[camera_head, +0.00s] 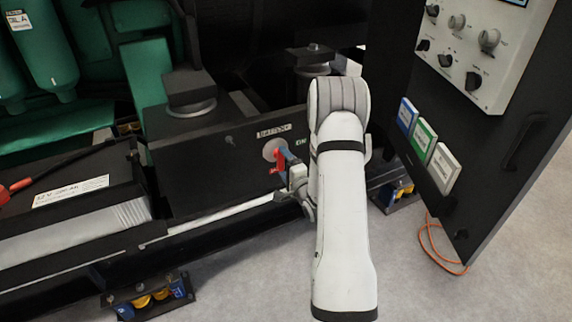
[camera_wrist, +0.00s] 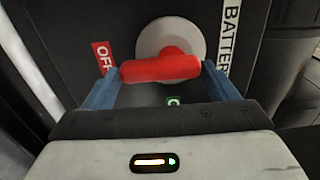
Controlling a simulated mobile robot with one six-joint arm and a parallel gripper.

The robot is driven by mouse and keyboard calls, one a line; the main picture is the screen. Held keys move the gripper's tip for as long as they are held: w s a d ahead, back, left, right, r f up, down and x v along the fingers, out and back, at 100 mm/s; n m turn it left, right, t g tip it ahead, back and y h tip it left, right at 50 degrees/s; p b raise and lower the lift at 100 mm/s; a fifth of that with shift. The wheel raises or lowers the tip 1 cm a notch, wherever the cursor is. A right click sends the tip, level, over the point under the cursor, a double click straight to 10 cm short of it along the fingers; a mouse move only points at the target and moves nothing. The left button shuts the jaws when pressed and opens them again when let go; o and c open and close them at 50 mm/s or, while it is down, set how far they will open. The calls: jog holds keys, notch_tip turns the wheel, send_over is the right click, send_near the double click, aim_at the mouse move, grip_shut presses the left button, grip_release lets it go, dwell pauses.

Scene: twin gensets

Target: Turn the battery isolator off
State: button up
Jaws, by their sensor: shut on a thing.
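The battery isolator is a red handle (camera_wrist: 160,68) on a round grey disc (camera_wrist: 168,38), set in a black panel. In the wrist view the handle lies crosswise, its left end beside the red OFF label (camera_wrist: 103,55). A green label (camera_wrist: 173,101) is partly hidden below it. My gripper (camera_wrist: 160,80) has its blue fingers at the two ends of the handle and is shut on it. In the head view the red handle (camera_head: 279,160) hangs roughly downward, and my gripper (camera_head: 288,160) reaches it from the right, partly hiding it.
A BATTERY label (camera_head: 273,130) is above the isolator. A black battery (camera_head: 70,200) is at the left. An open panel door (camera_head: 500,150) with knobs stands at the right. A black rail (camera_head: 210,225) runs below. Grey floor (camera_head: 240,285) is clear in front.

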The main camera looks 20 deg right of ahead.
jog(key=o, duration=0.9)
jog(key=shift+o, duration=0.2)
jog(key=s, duration=0.7)
jog(key=shift+s+p, duration=0.35)
jog(key=shift+s, duration=0.05)
jog(key=shift+d, duration=0.1)
